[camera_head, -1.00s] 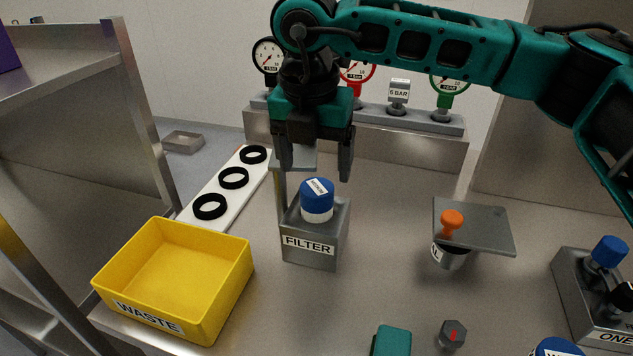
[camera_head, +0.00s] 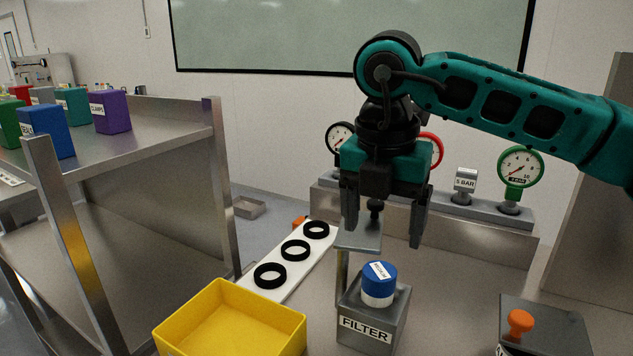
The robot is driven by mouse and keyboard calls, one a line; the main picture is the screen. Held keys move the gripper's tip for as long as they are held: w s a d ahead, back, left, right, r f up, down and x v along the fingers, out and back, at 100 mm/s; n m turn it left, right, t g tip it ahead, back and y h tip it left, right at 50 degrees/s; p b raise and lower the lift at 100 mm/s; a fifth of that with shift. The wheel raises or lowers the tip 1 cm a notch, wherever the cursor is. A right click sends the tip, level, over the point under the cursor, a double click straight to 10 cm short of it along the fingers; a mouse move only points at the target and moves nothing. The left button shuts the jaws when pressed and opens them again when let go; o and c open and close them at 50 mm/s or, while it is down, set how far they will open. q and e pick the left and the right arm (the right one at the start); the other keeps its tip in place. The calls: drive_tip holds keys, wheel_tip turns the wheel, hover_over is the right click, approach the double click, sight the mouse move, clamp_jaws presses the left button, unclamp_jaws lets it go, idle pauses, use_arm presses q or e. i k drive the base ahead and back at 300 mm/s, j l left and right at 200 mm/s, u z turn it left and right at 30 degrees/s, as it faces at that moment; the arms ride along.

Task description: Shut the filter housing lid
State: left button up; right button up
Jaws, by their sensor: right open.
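The grey filter housing (camera_head: 372,325), labelled FILTER, stands on the bench with a blue-and-white cartridge (camera_head: 379,285) sticking up from its top. Its lid looks to be the small grey plate (camera_head: 358,238) raised on a post at the housing's back left, with a dark knob (camera_head: 375,208) on it; it is open. My right gripper (camera_head: 384,225) is open, pointing down above the cartridge. The knob shows between its fingers in the picture; I cannot tell whether it lies between them in depth. The left finger overlaps part of the plate. My left gripper is out of view.
A yellow bin (camera_head: 235,325) stands left of the housing. A white strip with black rings (camera_head: 296,250) lies behind it. A gauge rack (camera_head: 440,225) runs along the back. A grey plate with an orange knob (camera_head: 520,323) is at right.

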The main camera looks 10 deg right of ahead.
sight(361, 222)
drive_tip(key=k+j, duration=0.2)
drive_tip(key=k, duration=0.25)
drive_tip(key=k+j, duration=0.15)
drive_tip(key=k, duration=0.3)
